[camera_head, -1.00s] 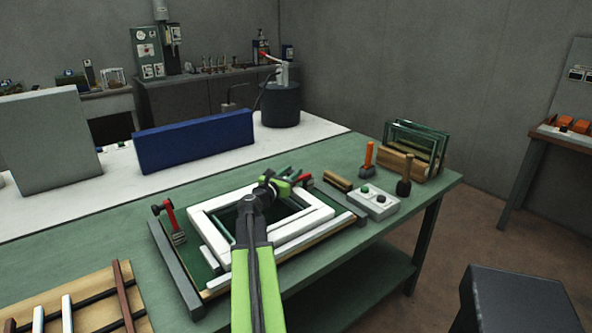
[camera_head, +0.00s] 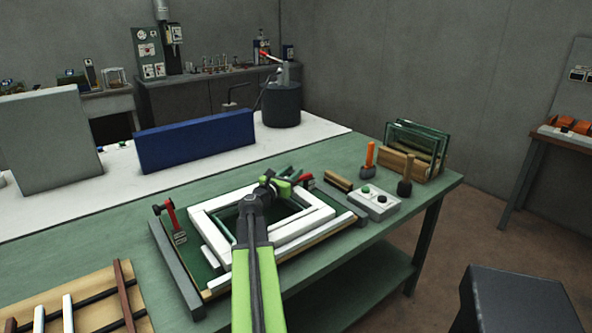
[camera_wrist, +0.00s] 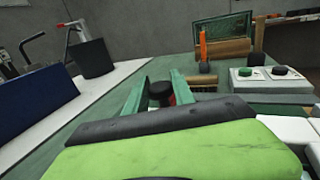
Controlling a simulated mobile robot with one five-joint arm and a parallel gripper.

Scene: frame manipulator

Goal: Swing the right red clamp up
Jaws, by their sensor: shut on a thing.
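The right red clamp (camera_head: 306,180) is at the back right corner of the white frame (camera_head: 322,213). My gripper (camera_head: 292,173) reaches over the frame to this clamp. In the wrist view the two green fingers of my gripper (camera_wrist: 159,88) stand on either side of the clamp's black tip (camera_wrist: 160,90), with a bit of red behind it. My gripper is shut on the clamp, though the contact itself is partly hidden. The left red clamp (camera_head: 172,216) stands at the frame's left side with its red handle raised.
A button box (camera_head: 374,202), a brown block (camera_head: 339,183) and two upright-handled tools lie right of the clamp. A glass rack (camera_head: 415,150) stands at the back right. A blue panel (camera_head: 195,141) stands behind on the white table. Green tabletop behind the frame is clear.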

